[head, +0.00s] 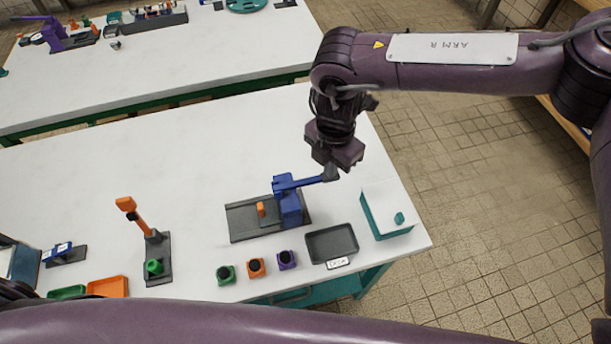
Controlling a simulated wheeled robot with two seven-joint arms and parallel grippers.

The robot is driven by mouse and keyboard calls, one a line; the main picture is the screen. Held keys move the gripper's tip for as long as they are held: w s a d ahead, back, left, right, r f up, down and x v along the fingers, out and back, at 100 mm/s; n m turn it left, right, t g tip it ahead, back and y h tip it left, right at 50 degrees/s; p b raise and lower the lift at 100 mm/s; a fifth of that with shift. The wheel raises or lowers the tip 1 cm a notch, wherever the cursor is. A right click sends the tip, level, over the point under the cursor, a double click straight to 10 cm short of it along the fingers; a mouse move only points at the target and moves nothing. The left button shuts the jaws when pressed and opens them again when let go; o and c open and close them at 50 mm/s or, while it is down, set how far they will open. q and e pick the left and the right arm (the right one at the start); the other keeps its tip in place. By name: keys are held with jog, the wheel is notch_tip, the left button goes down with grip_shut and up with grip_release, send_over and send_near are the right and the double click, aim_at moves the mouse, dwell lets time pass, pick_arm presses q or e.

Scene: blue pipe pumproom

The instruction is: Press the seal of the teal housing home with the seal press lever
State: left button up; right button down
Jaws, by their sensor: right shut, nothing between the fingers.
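A blue lever press (287,203) stands on a dark grey base plate (242,222) in the middle of the near table. Its blue lever (302,182) points right, roughly level. My right gripper (330,174) is shut and empty at the lever's right end; it overlaps the tip, and I cannot tell whether they touch. A small orange piece (262,210) stands on the base left of the press. A second press with a raised orange lever (135,212) stands further left, with a green part (154,267) on its base. My left gripper is out of view.
Green (225,274), orange (256,267) and purple (286,260) housings with dark tops stand along the front edge. A dark labelled tray (332,243) lies beside them. Green (67,293) and orange (107,286) trays lie at the left. The table's back half is clear.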

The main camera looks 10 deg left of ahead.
jog(key=shift+s+f+b, duration=0.1)
jog(key=shift+f+b, duration=1.05)
jog(key=shift+f, duration=0.7)
jog(key=shift+s+d+f, duration=0.1)
jog(key=shift+s+f, duration=0.05)
jog(key=r+p, duration=0.1)
jog(key=r, duration=0.1)
jog(key=r+p, duration=0.2)
jog(key=r, duration=0.1)
jog(key=r+p, duration=0.2)
jog(key=shift+w+r, duration=0.15)
jog(key=shift+w, duration=0.1)
notch_tip(320, 180, up, 5)
jog(key=p, duration=0.3)
